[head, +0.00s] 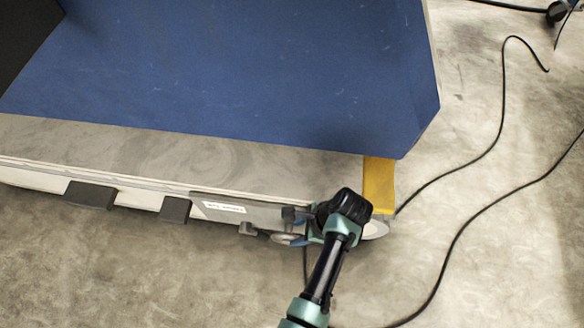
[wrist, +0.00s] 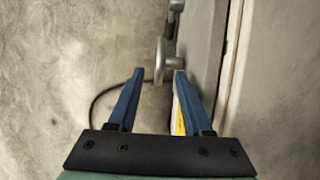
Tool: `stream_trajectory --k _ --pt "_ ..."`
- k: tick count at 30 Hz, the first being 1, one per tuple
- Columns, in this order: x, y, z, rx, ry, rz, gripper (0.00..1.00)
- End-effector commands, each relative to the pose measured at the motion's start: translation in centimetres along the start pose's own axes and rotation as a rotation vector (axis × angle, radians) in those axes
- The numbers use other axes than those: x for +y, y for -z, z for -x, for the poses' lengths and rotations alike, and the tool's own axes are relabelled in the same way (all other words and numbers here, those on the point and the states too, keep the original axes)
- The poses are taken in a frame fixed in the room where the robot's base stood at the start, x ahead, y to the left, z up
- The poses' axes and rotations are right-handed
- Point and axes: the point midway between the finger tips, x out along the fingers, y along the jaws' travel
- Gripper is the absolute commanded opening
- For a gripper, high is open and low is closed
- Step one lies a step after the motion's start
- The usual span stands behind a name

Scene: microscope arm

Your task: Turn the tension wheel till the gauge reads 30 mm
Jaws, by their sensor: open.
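In the wrist view, my gripper (wrist: 159,76) is open, with its two blue fingers apart and nothing held between them. A grey round wheel-like part (wrist: 160,58), seen nearly edge-on with a short stem to its right, shows just beyond the fingertips. I cannot tell whether a finger touches it. In the head view, my gripper (head: 312,219) is at the bench's front side near the right end, mostly hidden by my wrist. A pale round disc (head: 376,229) shows partly behind my wrist; I cannot tell whether it is the tension wheel. No gauge reading is legible.
A large blue panel (head: 230,70) stands over the grey bench (head: 130,140). Dark blocks (head: 90,196) and a white label (head: 224,207) are on the bench's front side. A yellow plate (head: 379,186) is at its right end. Black cables (head: 462,232) lie on the floor at right.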

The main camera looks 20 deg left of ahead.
Motion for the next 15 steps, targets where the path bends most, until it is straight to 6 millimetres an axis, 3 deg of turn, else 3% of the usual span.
stream_trajectory --k 1,6,15 --pt "0.1 0.2 -1.7 -0.001 -0.004 0.002 0.50" --pt "0.0 0.2 -4.2 0.001 -0.002 0.001 0.50" --pt "0.0 0.0 -5.7 0.001 -0.001 0.000 0.50"
